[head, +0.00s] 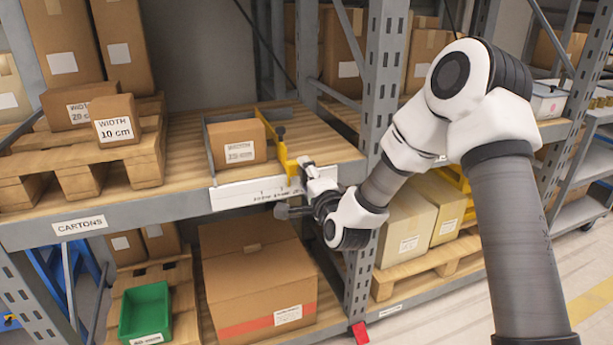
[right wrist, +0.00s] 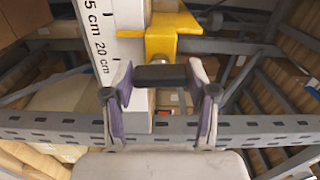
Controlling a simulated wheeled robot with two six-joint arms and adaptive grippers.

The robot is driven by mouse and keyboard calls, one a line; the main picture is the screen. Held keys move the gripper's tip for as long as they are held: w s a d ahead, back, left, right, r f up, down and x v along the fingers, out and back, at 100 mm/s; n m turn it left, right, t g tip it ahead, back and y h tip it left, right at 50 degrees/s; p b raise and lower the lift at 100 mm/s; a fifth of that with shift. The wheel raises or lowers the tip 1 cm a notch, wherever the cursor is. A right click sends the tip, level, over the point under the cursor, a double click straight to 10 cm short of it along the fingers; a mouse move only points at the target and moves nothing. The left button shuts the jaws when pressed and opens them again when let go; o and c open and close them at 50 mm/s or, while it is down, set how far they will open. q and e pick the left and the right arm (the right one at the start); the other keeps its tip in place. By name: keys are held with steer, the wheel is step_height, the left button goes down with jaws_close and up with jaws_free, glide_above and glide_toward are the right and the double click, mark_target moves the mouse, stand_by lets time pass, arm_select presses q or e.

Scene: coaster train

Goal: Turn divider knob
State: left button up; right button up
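The black divider knob (right wrist: 160,76) is a short bar on a metal stem, in front of the yellow divider clamp (right wrist: 165,38) in the right wrist view. My right gripper (right wrist: 160,84) has one finger at each end of the bar, and both pads appear to touch it. In the head view the yellow divider (head: 287,158) stands at the shelf's front edge beside a carton (head: 238,142). My right gripper (head: 298,192) reaches in there from the right and hides the knob. My left gripper is not in view.
A white scale strip (head: 243,194) runs along the shelf edge. Width cartons (head: 115,128) sit on a pallet at the left. A grey rack upright (head: 378,85) stands close behind my right arm. A large carton (head: 255,275) and a green bin (head: 146,310) are below.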

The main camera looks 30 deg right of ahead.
steer(key=shift+o, duration=0.4)
steer(key=v, duration=0.7)
steer(key=shift+s, duration=0.25)
steer(key=shift+a, duration=0.1)
